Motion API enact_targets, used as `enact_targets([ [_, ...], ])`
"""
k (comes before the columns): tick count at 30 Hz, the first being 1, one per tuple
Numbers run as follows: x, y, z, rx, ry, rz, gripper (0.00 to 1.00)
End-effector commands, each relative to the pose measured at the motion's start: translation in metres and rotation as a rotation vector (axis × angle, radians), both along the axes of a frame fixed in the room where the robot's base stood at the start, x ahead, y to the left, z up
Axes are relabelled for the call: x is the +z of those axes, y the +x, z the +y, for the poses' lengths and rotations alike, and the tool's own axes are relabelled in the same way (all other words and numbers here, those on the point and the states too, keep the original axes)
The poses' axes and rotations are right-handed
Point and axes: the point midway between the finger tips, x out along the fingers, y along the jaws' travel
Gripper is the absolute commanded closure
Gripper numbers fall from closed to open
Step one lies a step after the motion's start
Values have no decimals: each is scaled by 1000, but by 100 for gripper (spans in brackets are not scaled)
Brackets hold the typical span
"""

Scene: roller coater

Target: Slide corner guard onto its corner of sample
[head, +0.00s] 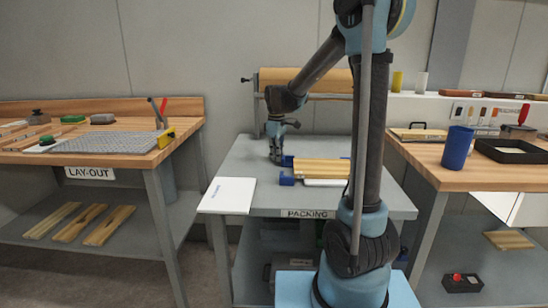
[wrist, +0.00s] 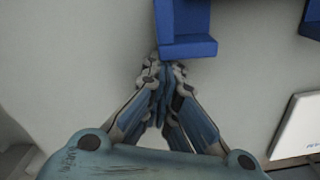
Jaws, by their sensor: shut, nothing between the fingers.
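The sample (head: 325,167), a light wooden slatted panel, lies on the packing table. One blue corner guard (head: 287,161) is at its back left corner; I cannot tell how fully it is seated. A second blue guard (head: 287,180) is by the front left corner. My gripper (head: 275,158) points down just left of the back guard. In the wrist view, my shut, empty fingertips (wrist: 164,75) are close against the edge of a blue guard (wrist: 190,47); contact is unclear. Another blue piece (wrist: 311,22) shows at the upper right. The sample is not visible there.
A white booklet (head: 229,194) lies at the table's front left; it also shows in the wrist view (wrist: 302,127). A brown paper roll (head: 305,80) stands behind. My arm hides the sample's right end. The table (head: 240,160) is bare left of my gripper.

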Motion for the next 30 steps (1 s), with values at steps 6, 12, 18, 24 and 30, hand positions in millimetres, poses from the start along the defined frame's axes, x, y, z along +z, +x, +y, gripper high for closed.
enact_targets([
  [6,0,-12,-26,-2,0,0,100],
  [12,0,-13,-28,-1,0,0,100],
  [18,0,-12,-27,-1,0,0,100],
  [24,-1,-6,-13,-1,0,1,100],
  [30,7,1,5,-5,0,1,100],
])
